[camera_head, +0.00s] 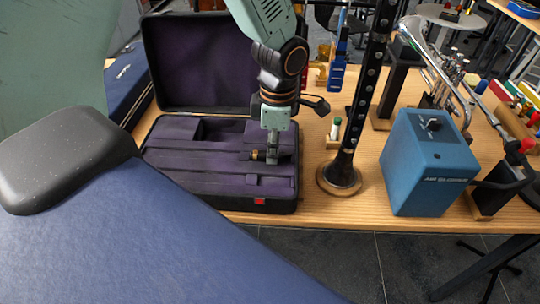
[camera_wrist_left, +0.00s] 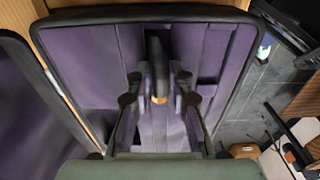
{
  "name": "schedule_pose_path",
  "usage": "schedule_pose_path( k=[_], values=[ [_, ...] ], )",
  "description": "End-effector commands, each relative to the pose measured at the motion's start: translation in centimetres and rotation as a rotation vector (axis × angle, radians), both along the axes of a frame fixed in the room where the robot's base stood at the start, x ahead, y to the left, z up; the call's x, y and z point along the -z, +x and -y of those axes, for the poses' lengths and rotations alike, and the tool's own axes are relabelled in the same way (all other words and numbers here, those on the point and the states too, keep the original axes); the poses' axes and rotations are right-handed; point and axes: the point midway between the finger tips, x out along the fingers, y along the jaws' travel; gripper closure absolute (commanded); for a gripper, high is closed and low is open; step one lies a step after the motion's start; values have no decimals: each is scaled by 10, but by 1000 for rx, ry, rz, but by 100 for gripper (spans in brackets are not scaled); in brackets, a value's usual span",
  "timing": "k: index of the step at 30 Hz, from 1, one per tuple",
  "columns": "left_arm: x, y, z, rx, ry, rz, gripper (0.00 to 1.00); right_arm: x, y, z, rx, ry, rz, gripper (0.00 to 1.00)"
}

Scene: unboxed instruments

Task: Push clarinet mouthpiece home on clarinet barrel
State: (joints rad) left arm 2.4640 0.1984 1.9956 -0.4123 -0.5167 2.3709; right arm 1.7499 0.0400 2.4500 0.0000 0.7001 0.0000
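The clarinet mouthpiece (camera_head: 257,155) is a small dark piece with a tan end, lying in the purple-lined case beside my left gripper (camera_head: 272,158). In the left wrist view, the mouthpiece (camera_wrist_left: 158,78) lies between the fingertips of my left gripper (camera_wrist_left: 160,86), its tan end toward the camera. The fingers look spread on both sides of it, though contact is hard to judge. A black clarinet (camera_head: 356,110) stands upright, bell down, on a round wooden base. Its upper end runs out of the head view, so the barrel is not seen. My right gripper is in neither view.
The case (camera_head: 215,206) lies open on the wooden table, lid (camera_head: 200,65) raised behind. A blue box (camera_head: 425,165) stands right of the clarinet. A small bottle (camera_head: 335,127) and blue items (camera_head: 337,70) are behind. A narrow strip of table is clear in front.

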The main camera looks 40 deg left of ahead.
Motion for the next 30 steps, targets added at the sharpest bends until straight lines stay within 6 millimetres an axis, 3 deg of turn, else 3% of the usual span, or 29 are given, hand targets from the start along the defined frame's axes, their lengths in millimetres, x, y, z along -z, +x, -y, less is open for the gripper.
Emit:
schedule_pose_path(
  k=[5, 30],
  values=[
    [0, 0, 0, 0, 0, 0, 100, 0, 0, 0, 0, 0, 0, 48],
    [-5, 0, 0, 0, 0, 0, 100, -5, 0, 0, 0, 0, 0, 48]
  ],
)
